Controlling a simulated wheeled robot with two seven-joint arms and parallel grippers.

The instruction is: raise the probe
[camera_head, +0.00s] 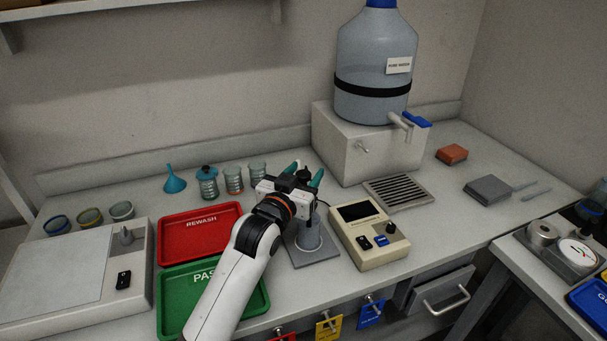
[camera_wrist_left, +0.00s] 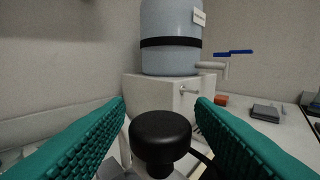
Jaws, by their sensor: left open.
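My left gripper (camera_head: 306,172) is open above the probe stand, its base (camera_head: 322,252) on the bench. In the left wrist view, the black round knob (camera_wrist_left: 160,134) at the top of the stand sits between the two teal fingers of the left gripper (camera_wrist_left: 162,105), with a visible gap on each side. A glass beaker (camera_head: 309,239) stands on the base, partly hidden by my left arm. The probe itself is mostly hidden behind my wrist. A beige meter (camera_head: 378,246) with a dark screen stands right of the stand. My right gripper is not in view.
A red tray (camera_head: 197,239) and a green tray (camera_head: 176,310) lie to the left. Several small glass vessels and a blue funnel (camera_head: 173,182) stand behind. A large water bottle (camera_head: 371,60) on a white block (camera_head: 340,145) stands at the back right, with a drain grate (camera_head: 399,193) before it.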

